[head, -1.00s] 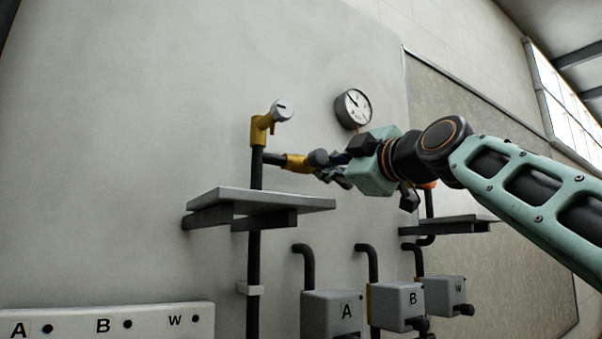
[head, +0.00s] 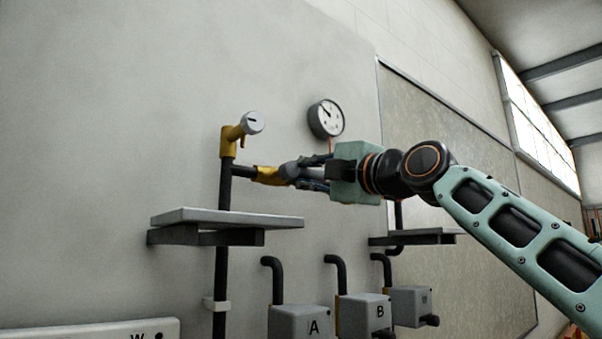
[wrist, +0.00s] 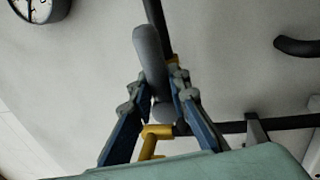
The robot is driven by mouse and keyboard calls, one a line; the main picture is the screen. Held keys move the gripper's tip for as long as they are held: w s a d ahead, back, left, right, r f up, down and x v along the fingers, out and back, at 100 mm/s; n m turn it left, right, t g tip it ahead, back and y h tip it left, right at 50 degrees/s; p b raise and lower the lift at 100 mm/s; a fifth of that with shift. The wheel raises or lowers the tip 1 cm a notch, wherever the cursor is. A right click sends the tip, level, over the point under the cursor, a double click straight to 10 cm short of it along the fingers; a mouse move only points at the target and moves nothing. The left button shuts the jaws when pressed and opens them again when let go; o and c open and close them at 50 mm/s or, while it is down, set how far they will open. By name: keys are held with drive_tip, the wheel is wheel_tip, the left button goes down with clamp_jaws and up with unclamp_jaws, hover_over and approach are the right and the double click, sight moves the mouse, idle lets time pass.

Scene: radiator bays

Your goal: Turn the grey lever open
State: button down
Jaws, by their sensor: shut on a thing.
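The grey lever (wrist: 150,62) is a rounded bar standing between my fingertips in the wrist view. In the head view the lever (head: 289,169) sits at the right end of a yellow valve body (head: 268,175) on a dark side pipe. My gripper (wrist: 158,82) is shut on the lever, with one blue-grey finger on each side. In the head view my gripper (head: 304,174) reaches the lever from the right and partly hides it. The yellow body also shows below the lever in the wrist view (wrist: 151,142).
A yellow fitting with a silver cap (head: 252,123) tops the upright pipe. A round gauge (head: 326,118) hangs above my gripper. A grey shelf (head: 228,218) juts out below the valve. Boxes marked A (head: 298,322) and B (head: 364,314) are lower down.

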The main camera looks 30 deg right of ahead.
idle(0.3)
drive_tip(key=c, duration=1.8)
unclamp_jaws()
drive_tip(key=v, duration=1.2)
drive_tip(key=shift+a, duration=0.1)
